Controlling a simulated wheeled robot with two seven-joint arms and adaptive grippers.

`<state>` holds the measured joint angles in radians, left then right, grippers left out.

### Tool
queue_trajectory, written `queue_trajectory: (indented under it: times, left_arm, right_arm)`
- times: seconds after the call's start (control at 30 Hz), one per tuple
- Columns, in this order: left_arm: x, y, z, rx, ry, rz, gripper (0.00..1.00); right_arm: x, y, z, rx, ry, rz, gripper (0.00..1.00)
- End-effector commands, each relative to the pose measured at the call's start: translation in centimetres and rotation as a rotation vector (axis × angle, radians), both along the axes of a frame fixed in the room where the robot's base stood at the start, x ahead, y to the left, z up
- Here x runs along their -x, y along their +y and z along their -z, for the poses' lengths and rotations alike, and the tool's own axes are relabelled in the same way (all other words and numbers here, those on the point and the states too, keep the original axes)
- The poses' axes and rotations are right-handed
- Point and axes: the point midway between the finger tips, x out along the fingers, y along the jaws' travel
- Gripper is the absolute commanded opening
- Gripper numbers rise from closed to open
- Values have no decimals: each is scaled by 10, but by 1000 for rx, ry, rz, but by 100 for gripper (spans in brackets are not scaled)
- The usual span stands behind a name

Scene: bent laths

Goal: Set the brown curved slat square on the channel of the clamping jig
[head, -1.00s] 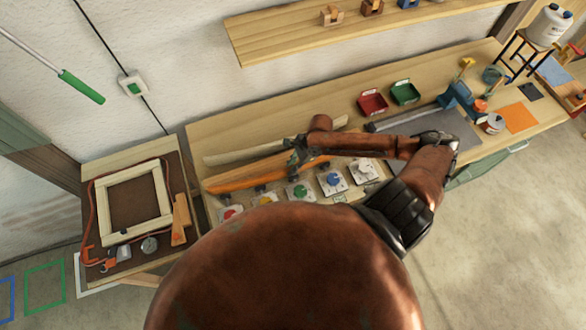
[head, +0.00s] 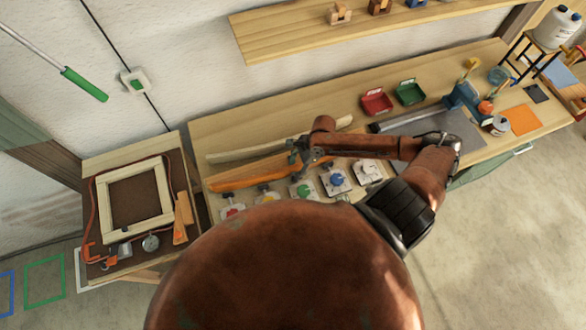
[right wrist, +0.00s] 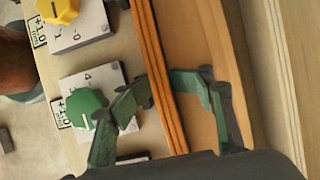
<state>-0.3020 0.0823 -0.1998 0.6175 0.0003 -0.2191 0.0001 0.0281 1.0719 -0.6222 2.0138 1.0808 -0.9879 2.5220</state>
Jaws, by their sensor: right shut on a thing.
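The brown curved slat (head: 248,180) is orange-brown and lies lengthwise along the left part of the bench, behind the knob blocks. My right gripper (head: 306,160) is shut on it near its right part; my arm hides some of that end. I cannot tell whether the slat touches anything beneath. A long grey metal bar (head: 408,118), perhaps the jig's channel, lies to the right by a blue clamp (head: 463,97). My left gripper is not in view.
A pale slat (head: 235,154) lies just behind the brown one. Blocks with coloured knobs (head: 338,181) line the front. Red (head: 377,101) and green (head: 409,92) bins stand at the back. A side table holds a wooden frame (head: 107,210). The bench's back middle is clear.

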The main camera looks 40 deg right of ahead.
Motion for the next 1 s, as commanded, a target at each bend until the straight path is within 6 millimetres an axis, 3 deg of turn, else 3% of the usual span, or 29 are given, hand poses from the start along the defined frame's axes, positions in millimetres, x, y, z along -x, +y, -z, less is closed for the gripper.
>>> queue_trajectory:
  times: [0.03,0.17,0.6,0.8,1.0]
  left_arm:
    - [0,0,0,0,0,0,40]
    - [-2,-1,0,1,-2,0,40]
    - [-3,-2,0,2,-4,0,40]
    - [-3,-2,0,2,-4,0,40]
    - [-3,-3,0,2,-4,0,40]
  right_arm:
    - [11,-8,6,16,29,2,33]
    - [12,-14,-10,17,26,1,33]
    - [13,-37,-94,6,7,-3,33]
    - [15,-41,-108,3,5,-1,33]
    - [14,-41,-110,2,4,-1,33]
